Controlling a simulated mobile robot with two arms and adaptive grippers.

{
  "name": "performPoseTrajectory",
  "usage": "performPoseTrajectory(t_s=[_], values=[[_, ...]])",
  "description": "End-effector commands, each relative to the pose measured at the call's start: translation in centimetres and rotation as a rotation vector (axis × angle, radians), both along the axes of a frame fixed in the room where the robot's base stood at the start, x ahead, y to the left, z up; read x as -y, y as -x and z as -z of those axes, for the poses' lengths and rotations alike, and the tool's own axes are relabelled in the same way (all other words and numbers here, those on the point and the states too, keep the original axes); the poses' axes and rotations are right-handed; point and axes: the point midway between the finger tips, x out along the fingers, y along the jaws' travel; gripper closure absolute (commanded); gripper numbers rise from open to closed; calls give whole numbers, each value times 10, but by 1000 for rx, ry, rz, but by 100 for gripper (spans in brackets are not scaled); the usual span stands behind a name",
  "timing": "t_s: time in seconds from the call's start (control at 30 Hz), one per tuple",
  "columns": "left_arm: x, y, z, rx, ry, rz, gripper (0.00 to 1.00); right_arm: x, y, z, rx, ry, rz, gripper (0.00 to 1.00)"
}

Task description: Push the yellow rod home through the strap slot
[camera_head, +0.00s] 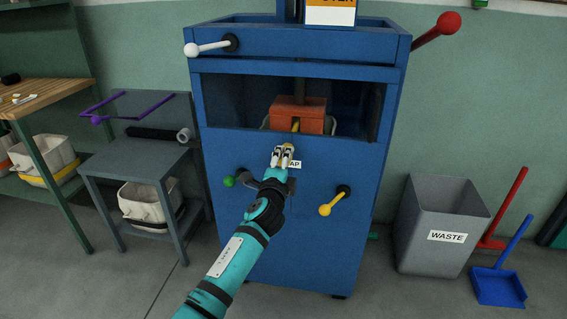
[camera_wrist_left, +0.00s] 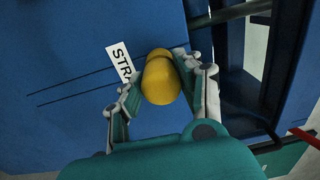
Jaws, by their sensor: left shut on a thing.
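My left gripper (camera_head: 283,152) is at the front of the blue machine (camera_head: 245,165), beside the partly covered STRAP label (camera_head: 295,164). In the left wrist view the gripper (camera_wrist_left: 160,84) is shut on the rounded end of the yellow rod (camera_wrist_left: 160,82), with one finger on each side. The rod points at the blue panel. Its far end and the slot's mouth are hidden, so I cannot tell how deep it sits. The STRAP label (camera_wrist_left: 120,62) lies just left of the rod, with two thin dark lines on the panel nearby. My right gripper is not in view.
A red-brown block (camera_head: 298,112) sits in the machine's opening above the gripper. A green knob (camera_head: 229,182) and a yellow-knobbed lever (camera_head: 326,209) stick out of the front below. A grey side table (camera_head: 140,165) stands left; a waste bin (camera_head: 440,210) stands right.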

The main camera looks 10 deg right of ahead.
Motion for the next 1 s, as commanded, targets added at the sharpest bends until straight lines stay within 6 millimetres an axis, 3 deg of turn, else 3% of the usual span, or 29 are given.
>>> performPoseTrajectory(t_s=[0.03, 0.07, 0.23, 0.67, 1.0], values=[[1, -1, -1, 2, 2, 1, 100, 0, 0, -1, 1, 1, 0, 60], [0, 0, -1, 2, 2, 1, 61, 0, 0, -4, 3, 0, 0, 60], [0, 0, -1, 1, 0, 0, 39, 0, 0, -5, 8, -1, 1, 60], [-4, 7, 1, 0, 0, -4, 38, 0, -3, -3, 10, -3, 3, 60], [-21, 63, 2, 0, 1, 1, 38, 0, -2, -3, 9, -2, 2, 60]])
